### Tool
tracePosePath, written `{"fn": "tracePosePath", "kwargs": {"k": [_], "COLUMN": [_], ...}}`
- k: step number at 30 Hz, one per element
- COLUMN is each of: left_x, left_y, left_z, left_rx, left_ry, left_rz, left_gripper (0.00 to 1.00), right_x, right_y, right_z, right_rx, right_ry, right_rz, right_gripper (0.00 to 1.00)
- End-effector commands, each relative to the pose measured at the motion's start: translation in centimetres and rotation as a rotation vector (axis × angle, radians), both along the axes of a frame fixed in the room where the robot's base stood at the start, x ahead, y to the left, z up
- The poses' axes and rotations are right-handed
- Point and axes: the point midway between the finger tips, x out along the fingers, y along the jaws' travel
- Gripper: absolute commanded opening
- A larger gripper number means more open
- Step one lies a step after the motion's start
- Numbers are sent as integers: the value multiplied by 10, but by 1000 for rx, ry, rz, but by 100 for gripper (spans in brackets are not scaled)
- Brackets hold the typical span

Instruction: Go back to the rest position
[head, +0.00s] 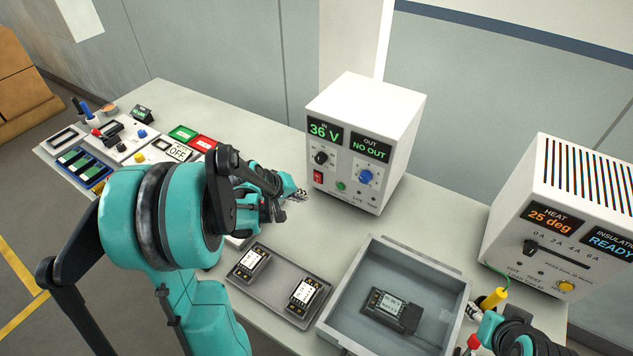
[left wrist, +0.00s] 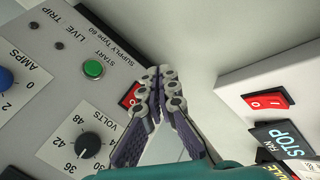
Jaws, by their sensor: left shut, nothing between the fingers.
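My left gripper (head: 299,195) is shut and empty in the head view, in front of the white supply box (head: 366,140) that reads 36 V and NO OUT. In the left wrist view its fingertips (left wrist: 160,72) meet, overlapping the supply's red switch (left wrist: 131,95) in the picture. The green start button (left wrist: 93,69) and the volts knob (left wrist: 88,145) show to the left. I cannot tell whether the fingers touch the supply. Part of my right arm shows at the bottom right of the head view (head: 510,335); whether its gripper is open or shut is unclear.
A dark tray (head: 277,281) with two small meters lies at the front. A grey bin (head: 395,338) beside it holds a dark device (head: 392,308). A white tester (head: 565,215) reading 25 deg stands right. Panels and a blue tray (head: 84,168) fill the left end.

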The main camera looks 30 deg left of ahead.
Motion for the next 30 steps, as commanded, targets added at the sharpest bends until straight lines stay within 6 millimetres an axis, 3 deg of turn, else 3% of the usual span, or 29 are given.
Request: {"fn": "tracePosePath", "kwargs": {"k": [17, 23, 30], "left_x": [-4, -23, -79], "left_y": [-3, -41, -105], "left_z": [3, 32, 73], "left_rx": [5, 103, 323], "left_ry": [1, 11, 10], "left_rz": [-6, -97, -292], "left_gripper": [0, 0, 0], "right_x": [0, 0, 0], "right_y": [0, 0, 0], "right_z": [0, 0, 0], "right_rx": [0, 0, 0], "right_ry": [0, 0, 0], "right_rz": [0, 0, 0], "right_gripper": [40, 40, 40]}}
